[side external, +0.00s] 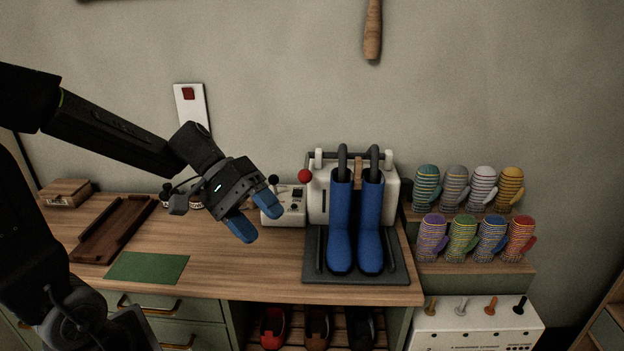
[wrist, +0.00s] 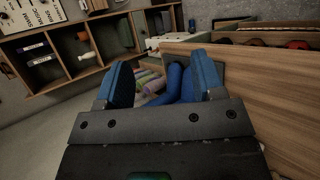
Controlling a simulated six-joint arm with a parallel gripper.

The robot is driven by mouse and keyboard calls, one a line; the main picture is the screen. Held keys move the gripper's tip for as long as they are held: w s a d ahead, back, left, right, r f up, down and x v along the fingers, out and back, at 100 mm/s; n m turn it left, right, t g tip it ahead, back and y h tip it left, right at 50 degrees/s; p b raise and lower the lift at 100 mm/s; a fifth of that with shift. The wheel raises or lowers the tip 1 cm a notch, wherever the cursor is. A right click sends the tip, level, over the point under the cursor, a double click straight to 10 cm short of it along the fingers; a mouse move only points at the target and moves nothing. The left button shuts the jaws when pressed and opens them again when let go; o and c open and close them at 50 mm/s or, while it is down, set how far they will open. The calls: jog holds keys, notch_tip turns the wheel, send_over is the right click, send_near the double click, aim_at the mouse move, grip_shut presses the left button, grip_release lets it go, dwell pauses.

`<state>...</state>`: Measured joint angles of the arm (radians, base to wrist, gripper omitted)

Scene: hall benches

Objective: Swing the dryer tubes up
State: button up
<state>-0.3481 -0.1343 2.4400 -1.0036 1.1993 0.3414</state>
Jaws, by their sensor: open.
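The boot dryer (side external: 323,203) is a white unit against the wall at the bench's right end. Its two dark grey tubes (side external: 343,160) hook over and run down into a pair of blue boots (side external: 341,215) standing upright on a dark tray (side external: 312,271). A red ball knob (side external: 305,177) sits at the dryer's upper left; what it joins is unclear. My gripper (side external: 258,221) is open and empty, left of the dryer and above the bench, with blue fingertips. In the wrist view the boots (wrist: 178,82) show between and behind my fingers (wrist: 160,84), apart from them.
A small control box (side external: 291,210) stands between my gripper and the dryer. Striped mittens (side external: 462,237) stand on a rack at right. A green mat (side external: 148,267) and wooden tray (side external: 113,228) lie at left. The bench front centre is clear.

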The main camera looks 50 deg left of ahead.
jog(key=w+a+f+n+t, duration=0.2)
jog(key=w+a+n+t, duration=0.35)
jog(key=a, duration=0.35)
jog(key=w+a+f+n+t, duration=0.2)
jog(key=w+a+n+t, duration=0.4)
jog(key=a, duration=0.3)
jog(key=x, duration=1.2)
jog(key=shift+w+d+r+t, duration=0.15)
jog(key=shift+d+r+t, duration=0.05)
jog(key=shift+d+t, duration=0.25)
jog(key=shift+a, duration=0.1)
jog(key=shift+c, duration=0.2)
grip_shut()
